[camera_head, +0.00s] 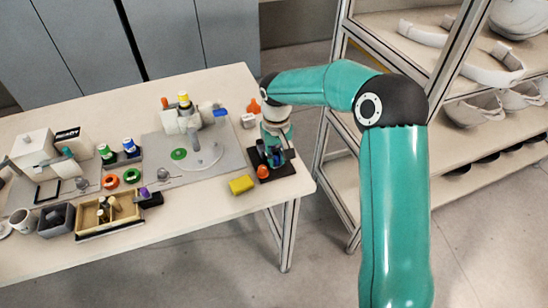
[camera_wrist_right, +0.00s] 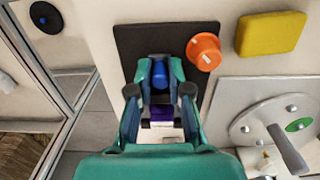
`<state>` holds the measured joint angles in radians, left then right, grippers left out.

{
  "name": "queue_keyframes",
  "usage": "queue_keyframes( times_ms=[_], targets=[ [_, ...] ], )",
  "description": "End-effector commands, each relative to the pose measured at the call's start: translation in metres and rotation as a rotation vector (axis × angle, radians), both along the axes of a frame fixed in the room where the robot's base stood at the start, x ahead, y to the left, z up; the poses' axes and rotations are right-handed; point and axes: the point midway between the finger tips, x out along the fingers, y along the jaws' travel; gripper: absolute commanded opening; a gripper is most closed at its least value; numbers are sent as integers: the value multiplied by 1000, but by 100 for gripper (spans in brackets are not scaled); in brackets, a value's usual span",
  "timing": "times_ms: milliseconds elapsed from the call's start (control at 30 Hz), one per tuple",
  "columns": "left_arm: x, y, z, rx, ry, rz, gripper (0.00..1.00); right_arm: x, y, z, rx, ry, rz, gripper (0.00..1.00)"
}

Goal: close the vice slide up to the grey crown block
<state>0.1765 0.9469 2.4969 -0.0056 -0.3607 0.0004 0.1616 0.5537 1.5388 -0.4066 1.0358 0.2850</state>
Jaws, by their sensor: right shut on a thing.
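My right gripper (camera_head: 274,150) reaches down over a dark plate (camera_head: 287,171) at the table's right end. In the right wrist view its fingers (camera_wrist_right: 160,72) are shut about a blue rounded piece (camera_wrist_right: 153,80) above the same dark plate (camera_wrist_right: 133,38). A purple piece (camera_wrist_right: 160,112) shows nearer the palm, between the fingers. An orange knob (camera_wrist_right: 203,52) stands on the plate beside the fingers, to the right. The fingers cover much of what is on the plate. I cannot make out the vice slide or the grey crown block clearly. My left gripper is out of view.
A yellow block (camera_head: 241,185) lies just left of the plate. A grey board (camera_head: 220,165) with a disc and fittings lies further left. A wooden tray (camera_head: 108,213) and several cans stand beyond. A shelf rack (camera_head: 335,95) stands right of the table.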

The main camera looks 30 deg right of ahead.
Motion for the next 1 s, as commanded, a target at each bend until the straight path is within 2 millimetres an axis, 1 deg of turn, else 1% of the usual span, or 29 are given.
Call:
queue_keyframes(
  times_ms=[33, 167, 200, 267, 533, 667, 767, 867, 1000],
  targets=[
    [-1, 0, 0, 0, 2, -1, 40, 3, 1, 0, 1, -13, 0, 0],
    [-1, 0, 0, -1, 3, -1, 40, 3, 1, 0, 1, -13, 0, 0],
    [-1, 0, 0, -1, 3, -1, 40, 3, 1, 0, 1, -13, 0, 21],
    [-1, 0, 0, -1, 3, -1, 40, 3, 1, 0, 0, -11, 0, 29],
    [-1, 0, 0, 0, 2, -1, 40, 3, 1, 0, 1, -8, 1, 29],
    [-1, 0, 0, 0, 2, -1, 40, 3, 2, 5, 1, -9, 2, 29],
    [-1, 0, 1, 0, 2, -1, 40, 4, 2, 16, 0, -12, 3, 29],
    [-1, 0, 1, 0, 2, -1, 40, 4, 2, 32, 1, -13, 3, 29],
    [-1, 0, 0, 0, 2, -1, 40, 4, 2, 61, 0, -14, 2, 29]
  ],
)
